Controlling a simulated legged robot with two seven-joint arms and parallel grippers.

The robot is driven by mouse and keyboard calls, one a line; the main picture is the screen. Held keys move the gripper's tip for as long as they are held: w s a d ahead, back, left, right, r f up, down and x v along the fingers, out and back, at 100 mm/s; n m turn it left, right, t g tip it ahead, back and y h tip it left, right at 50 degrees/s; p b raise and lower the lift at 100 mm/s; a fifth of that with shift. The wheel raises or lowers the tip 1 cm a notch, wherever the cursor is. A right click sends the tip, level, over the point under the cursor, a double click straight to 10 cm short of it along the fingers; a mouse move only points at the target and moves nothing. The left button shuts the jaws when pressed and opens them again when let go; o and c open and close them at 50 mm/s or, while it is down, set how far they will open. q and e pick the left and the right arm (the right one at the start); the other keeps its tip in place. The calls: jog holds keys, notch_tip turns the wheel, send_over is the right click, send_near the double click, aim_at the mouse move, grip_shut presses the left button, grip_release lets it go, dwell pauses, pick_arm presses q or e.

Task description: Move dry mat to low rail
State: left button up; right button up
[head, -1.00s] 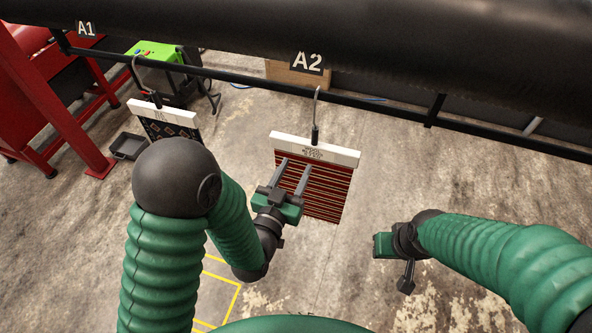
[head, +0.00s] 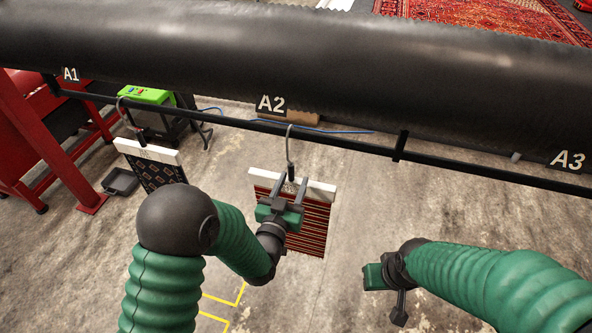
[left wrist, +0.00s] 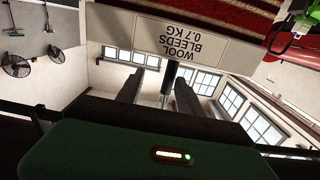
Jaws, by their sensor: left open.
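A red striped mat (head: 310,228) hangs from a white bar (head: 318,190) under label A2, by a hook with a black grip (head: 291,173). In the left wrist view the bar's label (left wrist: 181,40) reads "WOOL BLEEDS 0.7 KG". My left gripper (head: 289,182) is open in front of the bar, its two fingers near the black grip; contact cannot be told. A dark patterned mat (head: 158,174) hangs from another white bar (head: 148,152) under A1. Which mat is dry I cannot tell. My right gripper (head: 373,277) is at right, away from both mats; its fingers are unclear.
A black rail (head: 340,143) runs across below a large dark roller (head: 300,70); labels A1, A2 and A3 (head: 567,160) show along it. A red frame (head: 50,140), a green-topped machine (head: 148,97) and a black tray (head: 121,182) stand left. The floor at right is clear.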

aim_at(293, 174)
pick_arm(q)
jog(key=shift+w+f, duration=0.1)
jog(key=shift+w, duration=0.8)
jog(key=shift+w+a+b, duration=0.25)
jog(key=shift+w+a, duration=0.15)
jog(key=shift+w, duration=0.2)
jog(key=shift+w+a+b, duration=0.25)
jog(key=shift+w+a, duration=0.1)
jog(key=shift+w, duration=0.2)
jog(key=shift+w+d, duration=0.15)
jog(key=shift+d, duration=0.95)
jog(key=shift+c, duration=1)
jog(key=shift+a, duration=0.5)
jog(key=c, duration=0.5)
jog(key=shift+a, duration=0.25)
grip_shut()
jog(key=shift+d, duration=0.45)
pick_arm(e)
jog(key=shift+a+f, duration=0.5)
jog(key=shift+f, duration=0.1)
pick_arm(q)
jog(key=shift+a, duration=0.2)
pick_arm(e)
jog(key=shift+a, duration=0.15)
